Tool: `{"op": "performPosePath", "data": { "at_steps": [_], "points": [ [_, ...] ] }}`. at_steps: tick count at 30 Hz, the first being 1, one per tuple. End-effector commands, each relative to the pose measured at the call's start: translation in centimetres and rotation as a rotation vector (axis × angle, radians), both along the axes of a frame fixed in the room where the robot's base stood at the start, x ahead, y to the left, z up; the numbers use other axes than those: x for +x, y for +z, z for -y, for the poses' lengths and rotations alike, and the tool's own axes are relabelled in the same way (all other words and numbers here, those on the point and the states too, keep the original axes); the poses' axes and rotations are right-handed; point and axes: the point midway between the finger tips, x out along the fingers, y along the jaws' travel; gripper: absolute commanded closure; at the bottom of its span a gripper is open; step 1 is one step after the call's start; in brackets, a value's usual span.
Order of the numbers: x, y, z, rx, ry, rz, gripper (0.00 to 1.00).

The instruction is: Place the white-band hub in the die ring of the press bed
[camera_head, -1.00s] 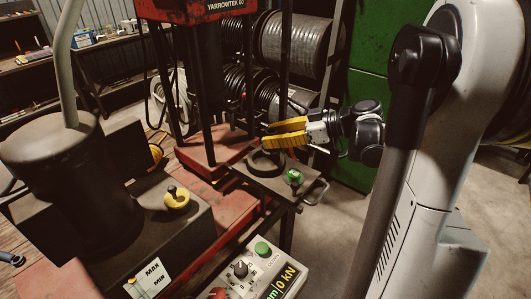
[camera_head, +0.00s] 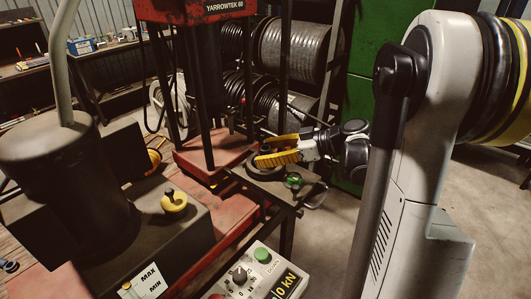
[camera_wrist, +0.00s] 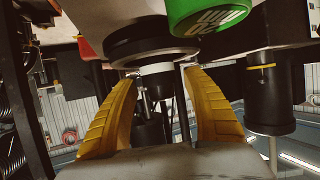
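My gripper (camera_head: 262,158) has two yellow fingers and is low over a small dark side shelf (camera_head: 268,184) beside the press. In the wrist view my gripper (camera_wrist: 160,80) is open, one finger on each side of a dark round piece with a pale white ring, which looks like the white-band hub (camera_wrist: 152,59). Gaps show between the fingers and its narrow neck. A thick black ring (camera_wrist: 150,40) adjoins it. In the head view the fingers partly cover this piece. The red press bed (camera_head: 210,152) is left of the shelf. I cannot clearly make out a die ring on it.
A green-topped object (camera_head: 293,180) stands on the shelf close to my gripper; the wrist view shows it as a green cylinder (camera_wrist: 208,14). Dark press columns (camera_head: 206,120) rise from the bed. A control box (camera_head: 250,275) and hose reels (camera_head: 290,50) are nearby.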

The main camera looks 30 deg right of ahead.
Motion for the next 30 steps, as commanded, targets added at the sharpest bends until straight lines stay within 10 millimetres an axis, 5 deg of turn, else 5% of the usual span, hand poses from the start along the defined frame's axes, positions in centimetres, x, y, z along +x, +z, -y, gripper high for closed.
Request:
{"op": "performPosePath", "data": {
  "at_steps": [11,24,30],
  "points": [
    [-0.4,0.6,0.4,0.0,-0.002,0.0,0.43],
    [-6.6,4.1,6.1,0.0,-0.004,0.0,0.43],
    [-8.0,4.8,7.1,0.001,-0.002,-0.009,0.43]
  ]
}}
